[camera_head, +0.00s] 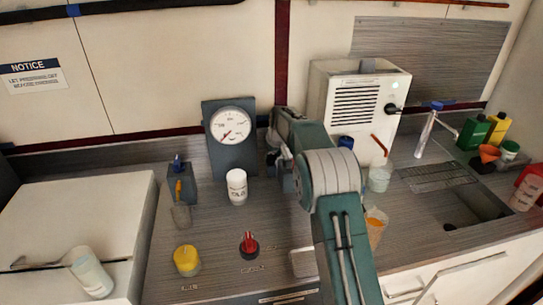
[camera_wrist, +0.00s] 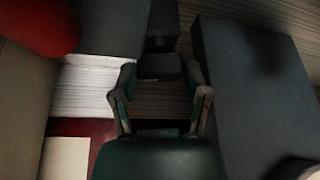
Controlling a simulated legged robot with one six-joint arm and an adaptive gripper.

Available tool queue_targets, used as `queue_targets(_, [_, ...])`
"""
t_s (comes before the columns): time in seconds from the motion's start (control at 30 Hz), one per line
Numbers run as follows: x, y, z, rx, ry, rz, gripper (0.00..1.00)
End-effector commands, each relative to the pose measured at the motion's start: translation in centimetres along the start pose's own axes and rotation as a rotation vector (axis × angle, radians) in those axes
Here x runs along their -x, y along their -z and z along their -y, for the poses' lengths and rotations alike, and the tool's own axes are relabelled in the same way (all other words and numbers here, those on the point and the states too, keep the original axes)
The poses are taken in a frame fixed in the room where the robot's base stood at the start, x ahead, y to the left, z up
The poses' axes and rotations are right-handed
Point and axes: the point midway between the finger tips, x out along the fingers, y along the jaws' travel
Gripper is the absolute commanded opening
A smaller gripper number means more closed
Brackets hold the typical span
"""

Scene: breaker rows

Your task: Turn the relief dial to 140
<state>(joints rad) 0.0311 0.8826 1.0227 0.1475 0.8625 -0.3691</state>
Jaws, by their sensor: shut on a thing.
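A round white gauge (camera_head: 232,125) with a thin needle is mounted on a dark grey panel (camera_head: 220,167) at the back of the counter. The needle points to the lower left; its numbers are too small to read. My gripper (camera_head: 273,152) is just right of this panel, mostly hidden behind my arm. In the wrist view my gripper (camera_wrist: 162,98) has its fingers on either side of a small dark block (camera_wrist: 160,67), and is shut on it. I cannot tell for sure whether this block is the relief dial; no dial marking shows.
A white machine (camera_head: 355,105) stands right of my arm. In the wrist view a dark box (camera_wrist: 260,95) is close on the right.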

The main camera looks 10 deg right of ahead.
Motion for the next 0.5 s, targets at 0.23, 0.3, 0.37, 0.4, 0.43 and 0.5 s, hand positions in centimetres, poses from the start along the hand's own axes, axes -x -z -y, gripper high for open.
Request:
queue_targets(0.23, [-0.4,-0.28,0.04,-0.001,0.001,0.007,0.69])
queue_targets(0.3, [-0.37,-0.26,0.04,-0.001,0.001,0.007,0.74])
queue_targets(0.37, [-0.27,-0.22,0.04,-0.001,0.001,0.006,0.74])
queue_targets(0.4, [-0.21,-0.21,0.04,-0.001,0.001,0.005,0.74])
queue_targets(0.43, [-0.18,-0.2,0.04,-0.001,0.0,0.004,0.74])
queue_targets(0.5, [-0.14,-0.18,0.03,-0.001,0.0,0.004,0.74])
